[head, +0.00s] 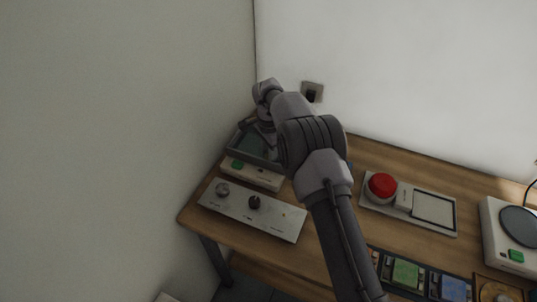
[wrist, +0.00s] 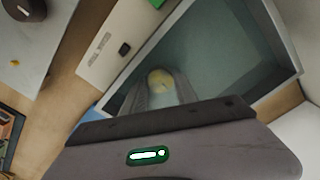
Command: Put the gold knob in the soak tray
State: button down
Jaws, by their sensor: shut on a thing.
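The gold knob (wrist: 160,79) is a small, round yellowish piece held between the two fingertips of my gripper (wrist: 160,88). The soak tray (wrist: 284,38) is a grey, rectangular open box with a dull teal inside. In the wrist view the knob and fingertips appear over the tray's inside; I cannot tell how high above its bottom they are. In the head view the tray (head: 248,158) stands at the bench's back left corner, with my gripper (head: 263,133) over it. The knob cannot be made out there.
A white box with a green button (head: 238,165) stands just in front of the tray. A silver panel with knobs (head: 252,210) lies nearer the front edge. A red button (head: 382,186) on a plate is to the right. A wall socket (head: 312,92) is behind.

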jog(key=c, duration=0.9)
grip_release()
jog(key=shift+f, duration=0.1)
jog(key=shift+c, duration=0.2)
jog(key=s+d+r+n+t+p, duration=0.1)
jog(key=s+d+r+p, duration=0.1)
jog(key=r, duration=1.1)
jog(key=s+d+r+n+p, duration=0.1)
jog(key=s+d+r+p, duration=0.1)
jog(key=r, duration=1.1)
jog(key=s+d+r+n+t+y, duration=0.1)
jog(key=s+d+r, duration=0.2)
jog(key=s+r, duration=0.25)
jog(key=s+d+r+t+y, duration=0.1)
jog(key=s+d+r, duration=0.25)
jog(key=s, duration=0.25)
jog(key=s+d+f+n+t, duration=0.1)
jog(key=s+d, duration=0.1)
jog(key=s, duration=0.9)
jog(key=s+d+f+n+t, duration=0.1)
jog(key=s+n, duration=0.1)
jog(key=s, duration=0.9)
jog(key=shift+s+d+f+t, duration=0.2)
jog(key=shift+d+f+t, duration=0.15)
jog(key=shift+f+t, duration=0.05)
